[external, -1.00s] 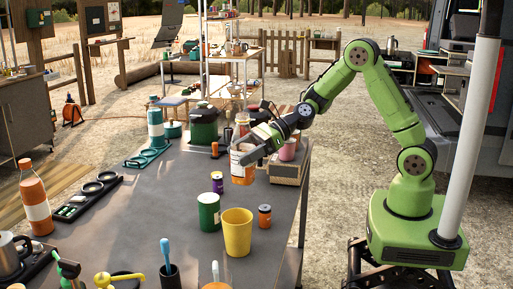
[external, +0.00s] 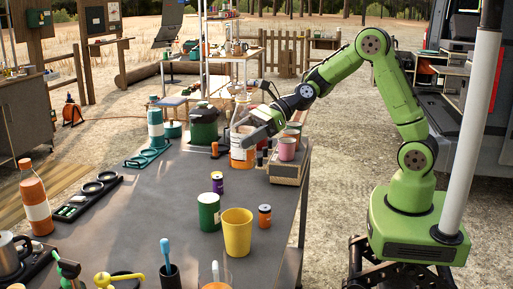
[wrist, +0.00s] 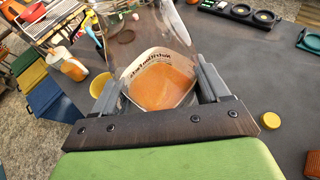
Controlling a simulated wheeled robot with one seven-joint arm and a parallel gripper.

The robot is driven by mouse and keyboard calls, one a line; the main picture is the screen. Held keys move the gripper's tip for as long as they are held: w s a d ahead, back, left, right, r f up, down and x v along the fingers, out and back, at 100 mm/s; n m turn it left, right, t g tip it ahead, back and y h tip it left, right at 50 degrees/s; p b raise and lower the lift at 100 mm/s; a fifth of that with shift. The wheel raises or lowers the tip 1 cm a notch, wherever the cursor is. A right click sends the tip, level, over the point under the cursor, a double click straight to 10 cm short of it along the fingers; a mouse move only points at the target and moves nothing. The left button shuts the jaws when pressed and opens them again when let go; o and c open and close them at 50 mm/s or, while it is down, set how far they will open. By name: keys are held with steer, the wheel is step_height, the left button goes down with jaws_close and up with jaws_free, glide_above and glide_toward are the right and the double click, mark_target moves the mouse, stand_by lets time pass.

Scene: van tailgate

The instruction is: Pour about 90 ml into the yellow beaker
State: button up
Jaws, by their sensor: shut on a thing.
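The yellow beaker (external: 237,234) stands upright near the table's right edge, in front of a green can. A yellow rim, probably the same beaker (wrist: 98,86), shows left of the fingers in the wrist view. My gripper (external: 262,126) is shut on a clear bottle (external: 240,157) of orange liquid with a pale label, farther back over the table. The bottle (wrist: 160,80) sits between both fingers in the wrist view. It looks roughly upright, and I cannot tell how far its base is above the table. The inside of the beaker is mostly hidden.
The green can (external: 208,212), a purple can (external: 217,183) and a small orange jar (external: 265,216) stand around the beaker. A pink cup (external: 287,149) sits on a wooden box (external: 286,173) right of the bottle.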

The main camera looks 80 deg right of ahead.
steer(key=s+a+n+g+y+p, duration=0.4)
steer(key=s+a+n+g+p, duration=0.4)
steer(key=s+a, duration=0.75)
step_height(320, 180, down, 13)
steer(key=w+a, duration=0.1)
steer(key=shift+w, duration=0.3)
steer(key=shift+r+g+p, duration=0.3)
steer(key=shift+g+p, duration=0.05)
steer(key=shift+g, duration=0.05)
